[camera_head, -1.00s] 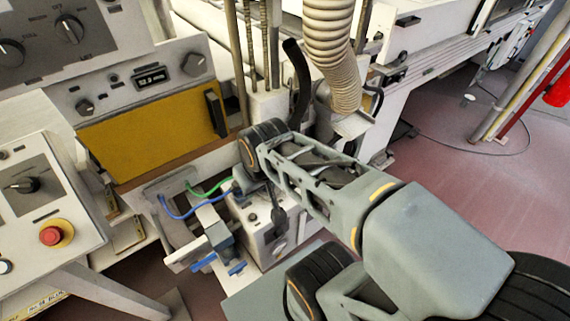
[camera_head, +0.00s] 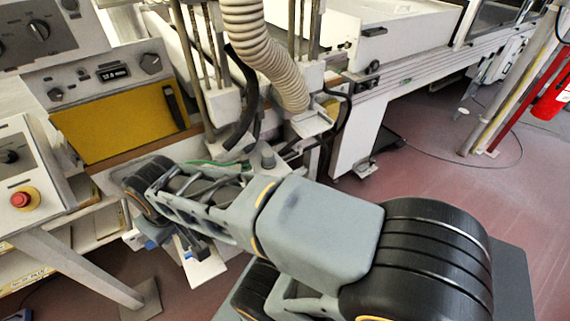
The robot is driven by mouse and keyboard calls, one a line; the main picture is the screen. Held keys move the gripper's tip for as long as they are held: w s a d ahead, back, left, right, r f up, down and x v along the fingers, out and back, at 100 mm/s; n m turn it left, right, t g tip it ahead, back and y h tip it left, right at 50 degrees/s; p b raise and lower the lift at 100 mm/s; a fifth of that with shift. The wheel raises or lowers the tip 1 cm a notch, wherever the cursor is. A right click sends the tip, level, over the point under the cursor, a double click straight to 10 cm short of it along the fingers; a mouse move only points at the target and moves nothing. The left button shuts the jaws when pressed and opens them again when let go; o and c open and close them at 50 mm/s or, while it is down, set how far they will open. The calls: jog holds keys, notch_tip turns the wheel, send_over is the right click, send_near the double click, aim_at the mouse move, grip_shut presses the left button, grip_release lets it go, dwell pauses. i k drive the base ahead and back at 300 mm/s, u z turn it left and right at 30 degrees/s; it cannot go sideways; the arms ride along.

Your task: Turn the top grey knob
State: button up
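A grey knob (camera_head: 151,63) sits to the right of the small display on the panel above the yellow door. A darker knob (camera_head: 55,94) is at the lower left of that panel. A larger dark grey knob (camera_head: 38,31) is on the upper panel, with a second one cut by the left edge. I cannot tell for sure which is the top grey knob. My arm stretches leftward across the front, its far joint below the yellow door and apart from the knobs.
A yellow door (camera_head: 120,120) with a black handle is below the display panel. A ribbed hose (camera_head: 262,50) hangs right of it. A control box with a red button (camera_head: 20,198) stands at left. Open red floor (camera_head: 430,180) lies at right.

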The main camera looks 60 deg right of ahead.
aim_at(268, 155)
jog(key=k, duration=0.4)
jog(key=z, duration=1.15)
jog(key=i, duration=0.5)
jog(key=u, duration=0.05)
